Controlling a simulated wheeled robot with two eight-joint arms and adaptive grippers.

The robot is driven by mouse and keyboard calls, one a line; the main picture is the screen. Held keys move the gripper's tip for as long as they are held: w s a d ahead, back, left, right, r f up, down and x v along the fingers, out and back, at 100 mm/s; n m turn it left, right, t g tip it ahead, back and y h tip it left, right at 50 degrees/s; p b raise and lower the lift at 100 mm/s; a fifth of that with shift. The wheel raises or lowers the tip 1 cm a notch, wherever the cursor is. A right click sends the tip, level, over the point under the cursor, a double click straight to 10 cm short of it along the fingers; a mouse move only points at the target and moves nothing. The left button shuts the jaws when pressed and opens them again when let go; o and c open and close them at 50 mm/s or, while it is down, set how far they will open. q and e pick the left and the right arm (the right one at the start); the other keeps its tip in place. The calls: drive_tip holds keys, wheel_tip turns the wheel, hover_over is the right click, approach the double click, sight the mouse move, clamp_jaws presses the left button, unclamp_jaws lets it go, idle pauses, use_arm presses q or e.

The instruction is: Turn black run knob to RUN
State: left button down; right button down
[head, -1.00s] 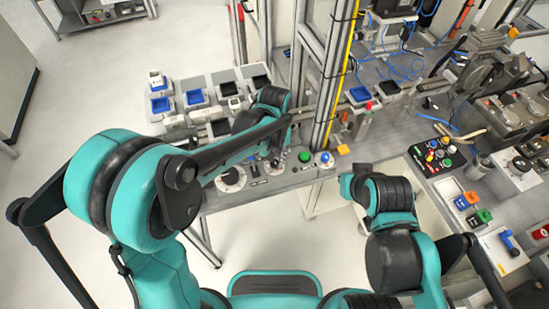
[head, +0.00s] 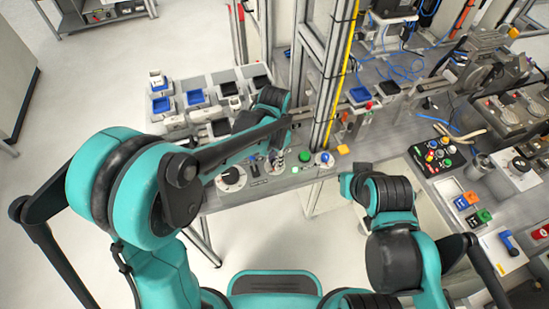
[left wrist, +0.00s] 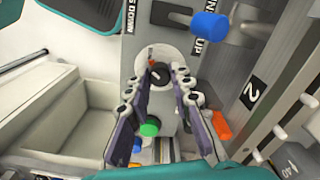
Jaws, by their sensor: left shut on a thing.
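The black run knob (left wrist: 158,73) sits on a pale round plate in the left wrist view. My left gripper (left wrist: 160,74) has its two purple-grey fingers around the knob and is shut on it. In the head view my left gripper (head: 278,160) is small and low at the front edge of the bench panel, partly behind my left arm, and the knob cannot be made out there. My right arm is folded at the right of the head view, and its gripper does not show.
A green button (head: 305,157) and a blue button (head: 325,158) stand right of my left gripper. A metal post (head: 326,95) rises behind. A blue knob (left wrist: 209,25) shows beyond the fingers in the wrist view.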

use_arm(q)
drive_tip(key=shift+m, duration=1.1)
drive_tip(key=c, duration=1.3)
unclamp_jaws()
wheel_tip(320, 180, up, 12)
